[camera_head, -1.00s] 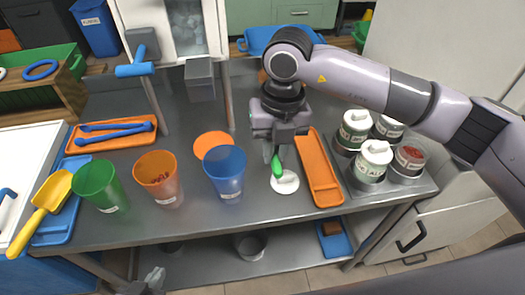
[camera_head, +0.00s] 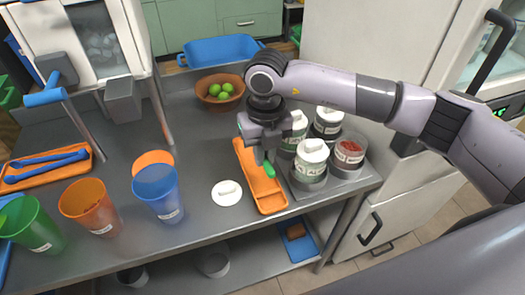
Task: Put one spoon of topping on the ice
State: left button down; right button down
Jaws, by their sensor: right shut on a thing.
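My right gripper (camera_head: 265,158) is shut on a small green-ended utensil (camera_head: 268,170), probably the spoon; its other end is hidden. It hangs over the right edge of the long orange tray (camera_head: 270,202). An open jar of red topping (camera_head: 350,152) stands right of it, in a metal rack with several white-lidded jars (camera_head: 311,155). A loose white lid (camera_head: 227,192) lies left of the tray. A blue cup (camera_head: 158,194), an orange cup (camera_head: 90,205) and a green cup (camera_head: 30,225) stand at left; I cannot make out ice in them. My left gripper is out of view.
A bowl of limes (camera_head: 219,92) and a blue tub (camera_head: 222,52) stand behind. The press (camera_head: 110,50) is at the back left. Blue tongs (camera_head: 45,166) lie on an orange tray at far left. The counter between the cups and the bowl is mostly clear.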

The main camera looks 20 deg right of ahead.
jog(key=shift+f+b, duration=2.25)
jog(key=shift+f, duration=1.3)
jog(key=shift+r, duration=0.1)
